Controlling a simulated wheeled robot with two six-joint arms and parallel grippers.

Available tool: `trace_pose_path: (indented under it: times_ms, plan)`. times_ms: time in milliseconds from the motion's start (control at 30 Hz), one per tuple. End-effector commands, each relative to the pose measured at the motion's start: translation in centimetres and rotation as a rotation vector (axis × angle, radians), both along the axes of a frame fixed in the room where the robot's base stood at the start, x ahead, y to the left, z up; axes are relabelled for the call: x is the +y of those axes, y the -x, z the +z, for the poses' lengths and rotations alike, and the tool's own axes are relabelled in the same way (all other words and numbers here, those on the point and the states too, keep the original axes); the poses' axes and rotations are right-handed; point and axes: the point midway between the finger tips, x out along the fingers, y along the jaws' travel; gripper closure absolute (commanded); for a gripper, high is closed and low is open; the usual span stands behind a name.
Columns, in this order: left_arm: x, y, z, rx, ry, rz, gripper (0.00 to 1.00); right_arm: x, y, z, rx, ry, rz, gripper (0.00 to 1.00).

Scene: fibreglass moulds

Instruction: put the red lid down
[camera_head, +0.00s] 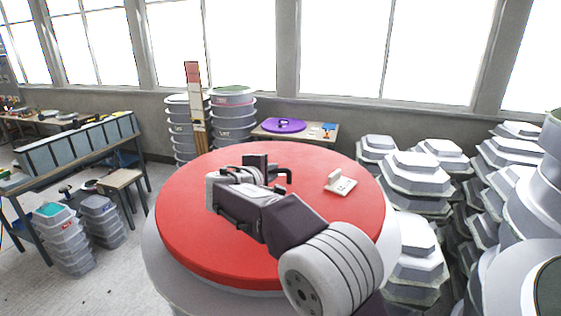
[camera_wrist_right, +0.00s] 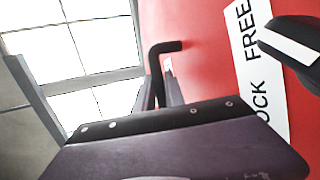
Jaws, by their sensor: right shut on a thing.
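The red lid (camera_head: 200,220) is a large, thick red disc, roughly level, in the middle of the head view. It is over a round pale mould (camera_head: 160,262); I cannot tell whether it touches it. My right gripper (camera_head: 266,170) is above the lid, shut on its black bent handle (camera_head: 288,175). In the right wrist view the handle (camera_wrist_right: 168,47) rises between the fingers (camera_wrist_right: 165,88) against the red surface (camera_wrist_right: 205,60). A white label there (camera_wrist_right: 245,45) reads "FREE" and "OCK". My left gripper is not in view.
A small white fitting (camera_head: 340,183) is on the lid's right part. Stacked pale moulds (camera_head: 420,175) crowd the right. More stacks (camera_head: 232,115) and a small table with a purple lid (camera_head: 270,126) are behind. A workbench (camera_head: 75,150) and stool (camera_head: 122,180) stand left. Floor (camera_head: 115,280) is clear at front left.

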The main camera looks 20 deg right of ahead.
Motion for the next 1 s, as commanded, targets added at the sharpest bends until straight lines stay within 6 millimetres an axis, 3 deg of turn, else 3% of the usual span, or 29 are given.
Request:
trace_pose_path:
  times_ms: [167, 433, 800, 833, 867, 900, 1000]
  plan:
    - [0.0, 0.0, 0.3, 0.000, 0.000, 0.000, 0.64, 0.0, -0.2, -0.1, -0.005, 0.003, 0.000, 1.00]
    - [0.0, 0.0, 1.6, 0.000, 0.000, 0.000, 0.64, 0.0, -0.2, -3.6, -0.003, 0.003, 0.000, 1.00]
    - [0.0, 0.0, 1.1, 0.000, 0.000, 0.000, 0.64, 0.0, -0.2, -4.2, -0.007, 0.001, 0.000, 1.00]
    - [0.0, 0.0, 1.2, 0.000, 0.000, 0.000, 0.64, 0.0, -0.2, -4.4, -0.001, 0.000, -0.001, 0.77]
    - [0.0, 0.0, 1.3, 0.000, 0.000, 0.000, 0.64, 0.0, -0.1, -4.3, -0.001, 0.000, -0.001, 0.69]
    - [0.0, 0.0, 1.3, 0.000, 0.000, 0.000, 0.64, 0.0, -0.2, -4.3, -0.001, 0.000, -0.001, 0.64]
    - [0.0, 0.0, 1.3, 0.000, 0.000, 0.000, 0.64, 0.0, -0.1, -4.3, -0.001, 0.000, -0.001, 0.64]
